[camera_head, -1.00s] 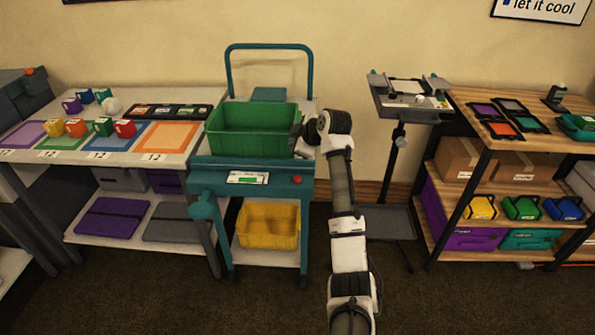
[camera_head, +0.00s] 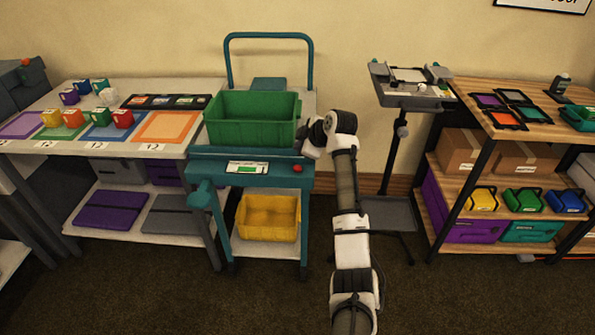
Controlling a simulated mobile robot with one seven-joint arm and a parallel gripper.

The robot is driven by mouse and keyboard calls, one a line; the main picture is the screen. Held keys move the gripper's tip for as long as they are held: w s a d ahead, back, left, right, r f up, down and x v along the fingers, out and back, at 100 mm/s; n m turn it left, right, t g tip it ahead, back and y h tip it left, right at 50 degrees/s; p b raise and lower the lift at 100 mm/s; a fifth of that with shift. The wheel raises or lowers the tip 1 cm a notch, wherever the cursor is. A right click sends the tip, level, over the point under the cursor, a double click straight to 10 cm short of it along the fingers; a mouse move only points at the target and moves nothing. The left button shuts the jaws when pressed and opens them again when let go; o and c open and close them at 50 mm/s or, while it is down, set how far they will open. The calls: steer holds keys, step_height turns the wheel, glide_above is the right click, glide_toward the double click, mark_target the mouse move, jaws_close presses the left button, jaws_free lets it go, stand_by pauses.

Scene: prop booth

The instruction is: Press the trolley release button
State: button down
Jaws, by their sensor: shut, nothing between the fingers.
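The trolley (camera_head: 210,176) has a teal frame and stands in the middle of the view. On its front panel are a small red button (camera_head: 297,168), at the right end, and a white and green label (camera_head: 247,168). My gripper (camera_head: 299,145) is just above and behind the red button, near the right end of the green crate. It looks apart from the button, though the exact gap is hard to judge. The gripper is shut and empty. Its fingertips are small and partly hidden by my wrist.
A green crate (camera_head: 250,138) sits on the trolley top and a yellow bin (camera_head: 268,222) on its lower shelf. A grey stand (camera_head: 400,130) and a wooden shelf unit (camera_head: 470,172) stand right. Floor in front is clear.

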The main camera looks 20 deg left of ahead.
mark_target(300, 169)
steer(key=shift+f+b, duration=1.05)
steer(key=shift+f, duration=1.35)
steer(key=shift+f, duration=0.4)
steer(key=shift+f+b, duration=0.5)
stand_by(0.8)
steer(key=shift+r+p, duration=0.55)
steer(key=shift+r, duration=0.35)
steer(key=shift+r, duration=0.1)
steer(key=shift+r+p, duration=1.55)
steer(key=shift+r, duration=0.9)
